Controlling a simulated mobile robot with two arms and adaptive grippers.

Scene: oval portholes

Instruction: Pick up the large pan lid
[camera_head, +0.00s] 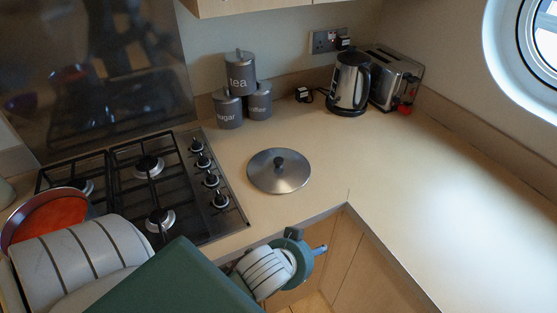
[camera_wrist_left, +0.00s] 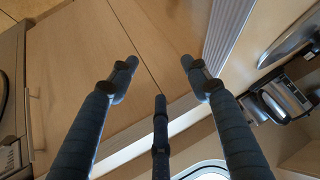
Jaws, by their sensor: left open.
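The large pan lid (camera_head: 279,171) is a round grey metal disc with a dark knob. It lies flat, knob up, on the beige counter to the right of the hob in the head view. My left gripper (camera_head: 305,244) is below and slightly right of the lid in that view, over the counter's front edge and apart from the lid. My striped wrist hides part of it. In the left wrist view its dark fingers (camera_wrist_left: 160,68) are spread with nothing between them. My right gripper is not in view.
A black gas hob (camera_head: 150,187) lies left of the lid. Grey canisters (camera_head: 241,88), a kettle (camera_head: 349,84) and a toaster (camera_head: 396,78) stand along the back wall. The right-hand counter (camera_head: 430,185) is clear. Wooden cabinet fronts (camera_head: 345,250) drop below the counter edge.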

